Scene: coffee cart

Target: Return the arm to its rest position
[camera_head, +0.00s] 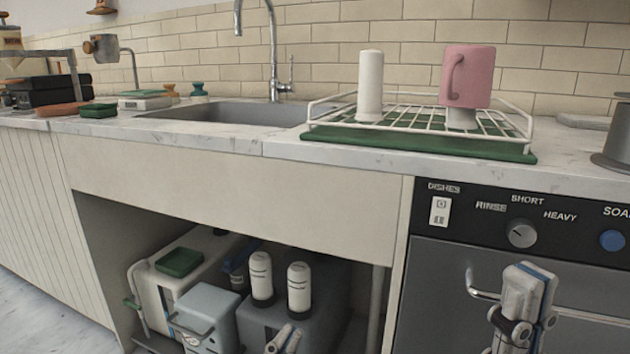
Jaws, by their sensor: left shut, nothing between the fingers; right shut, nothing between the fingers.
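My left gripper (284,340) shows at the bottom edge, in front of the open space under the sink. Only its fingertips are in view; they are shut and empty. My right gripper (524,292) is in front of the dishwasher door at the lower right, fingers up, shut and empty. Both grippers are below the counter top. I cannot tell whether the right one touches the door handle (482,293) beside it.
A white wire rack (528,128) on a green mat holds a pink mug (472,76) and a white cylinder (370,85). Bottles (261,272) and containers (207,317) fill the space below. A dishwasher knob (522,233) is above my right gripper.

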